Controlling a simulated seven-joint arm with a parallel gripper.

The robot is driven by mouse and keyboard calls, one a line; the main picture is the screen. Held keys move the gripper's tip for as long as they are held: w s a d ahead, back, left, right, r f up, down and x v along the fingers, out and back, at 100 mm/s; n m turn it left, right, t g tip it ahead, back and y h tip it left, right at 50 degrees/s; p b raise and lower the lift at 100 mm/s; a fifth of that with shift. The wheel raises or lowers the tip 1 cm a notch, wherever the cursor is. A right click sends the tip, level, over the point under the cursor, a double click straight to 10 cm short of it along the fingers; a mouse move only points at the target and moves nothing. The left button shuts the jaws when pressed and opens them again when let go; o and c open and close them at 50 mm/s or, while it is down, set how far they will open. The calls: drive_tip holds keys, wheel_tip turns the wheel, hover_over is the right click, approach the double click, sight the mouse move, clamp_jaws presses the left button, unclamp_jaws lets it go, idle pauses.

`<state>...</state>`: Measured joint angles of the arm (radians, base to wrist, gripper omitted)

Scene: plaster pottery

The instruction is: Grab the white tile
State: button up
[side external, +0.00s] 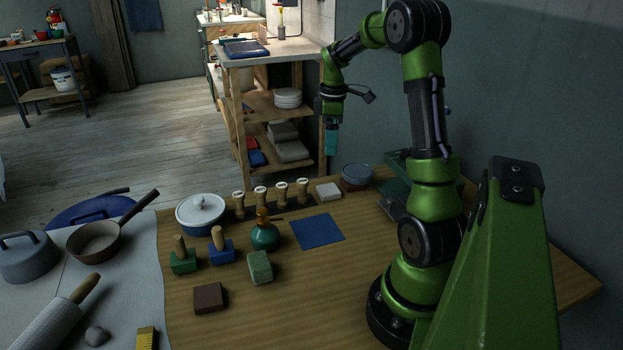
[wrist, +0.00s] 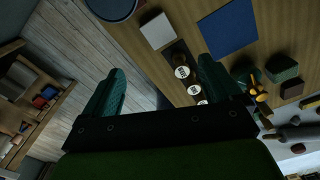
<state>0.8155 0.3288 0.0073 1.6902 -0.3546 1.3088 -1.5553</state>
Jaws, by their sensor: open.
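The white tile (side external: 328,191) lies flat on the wooden table, near its back edge, between the row of wooden stamps and a blue-grey bowl. It also shows in the wrist view as a pale square (wrist: 157,31) at the top middle. My gripper (side external: 331,150) hangs above the back edge of the table, higher than the tile and apart from it. In the wrist view its two teal fingers (wrist: 160,85) are spread wide with nothing between them.
A blue-grey bowl (side external: 357,177) stands just right of the tile. Several wooden stamps (side external: 281,193) stand in a rack to its left. A blue square mat (side external: 317,231) lies in front. The table's right front is clear.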

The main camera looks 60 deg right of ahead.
drive_tip(key=n, duration=0.4)
approach(328, 189)
wheel_tip(328, 189, down, 9)
drive_tip(key=shift+r, duration=0.15)
drive_tip(key=c, duration=1.2)
drive_tip(key=shift+r, duration=0.15)
